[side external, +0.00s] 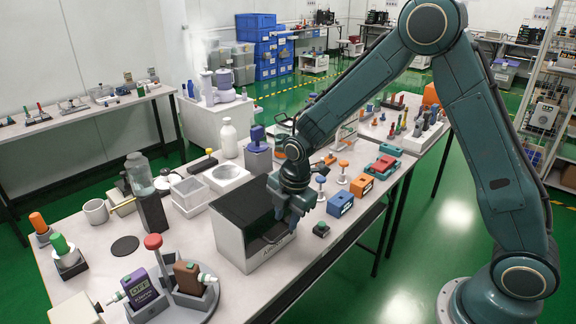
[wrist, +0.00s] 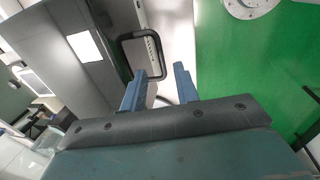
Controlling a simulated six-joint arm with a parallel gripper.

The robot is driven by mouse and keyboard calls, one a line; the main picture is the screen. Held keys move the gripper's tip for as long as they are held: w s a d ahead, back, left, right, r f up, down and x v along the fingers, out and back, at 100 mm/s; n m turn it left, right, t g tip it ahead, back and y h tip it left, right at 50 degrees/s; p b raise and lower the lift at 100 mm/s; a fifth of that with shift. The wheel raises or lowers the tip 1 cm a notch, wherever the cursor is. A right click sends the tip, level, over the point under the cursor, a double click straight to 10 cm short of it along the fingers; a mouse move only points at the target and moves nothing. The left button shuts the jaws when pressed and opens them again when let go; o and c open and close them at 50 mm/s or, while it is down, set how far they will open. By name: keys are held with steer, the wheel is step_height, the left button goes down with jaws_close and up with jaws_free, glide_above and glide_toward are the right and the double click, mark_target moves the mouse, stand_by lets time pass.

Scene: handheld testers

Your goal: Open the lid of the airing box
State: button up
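The airing box (side external: 232,242) is a white box with lettering on its front and a dark top, on the table in the side external view. The dark lid (side external: 245,203) looks shut. My gripper (side external: 281,233) is at the front right of the box, pointing down and partly hiding it. In the wrist view, my gripper's two blue fingers (wrist: 160,72) stand apart, with nothing clamped between them.
A small black box with a green button (side external: 321,229) and blue and orange testers (side external: 340,204) stand to the right of the box. A tester stand with a red knob (side external: 153,242) is at front left. White trays (side external: 190,190) stand behind the box. Green floor lies beyond the table edge.

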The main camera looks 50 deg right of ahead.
step_height(320, 180, up, 10)
steer(key=s+f, duration=0.1)
steer(key=s, duration=0.1)
steer(key=s+d+r+m+t, duration=0.2)
steer(key=s+d+r+m, duration=0.1)
steer(key=s+r+m, duration=0.8)
steer(key=shift+s+r, duration=0.65)
steer(key=shift+s, duration=1.1)
steer(key=s+m+t, duration=0.1)
steer(key=s+m, duration=0.6)
steer(key=s, duration=0.3)
steer(key=shift+d+r+t, duration=0.3)
steer(key=shift+d+r, duration=0.1)
